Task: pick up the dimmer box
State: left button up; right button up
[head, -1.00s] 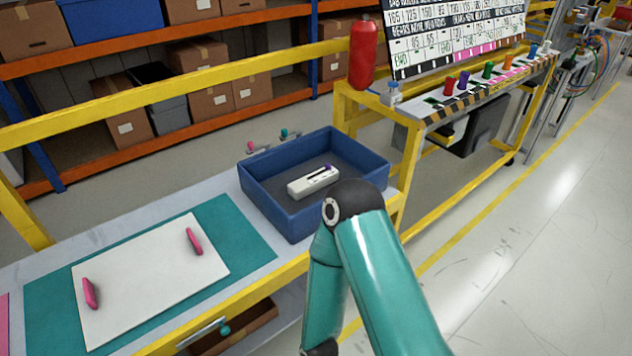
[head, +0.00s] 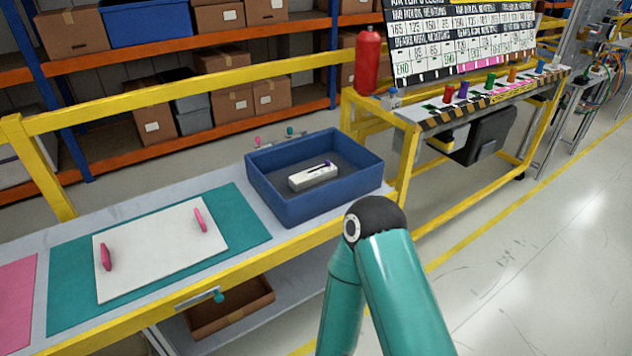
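The dimmer box is most likely the small white box (head: 311,178) with a dark purple part on top. It lies inside the blue bin (head: 262,188) on the workbench in the head view. One of my teal arms rises at the lower right, its dark elbow joint near the bin's front right. Neither of my grippers shows, so I cannot see them relative to the box.
A white board (head: 158,254) with two pink handles lies on a teal mat (head: 72,302) left of the bin. A yellow rail (head: 205,80) runs behind the bench. A red cylinder (head: 368,62) stands at the back right. A cardboard box (head: 232,310) sits below.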

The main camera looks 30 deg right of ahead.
aim_at(298, 182)
jog(key=z, duration=0.1)
jog(key=i, duration=0.15)
jog(key=u, duration=2.7)
jog(key=k, duration=2.9)
jog(key=z, duration=1.4)
jog(key=i, duration=0.25)
jog(key=z, duration=0.25)
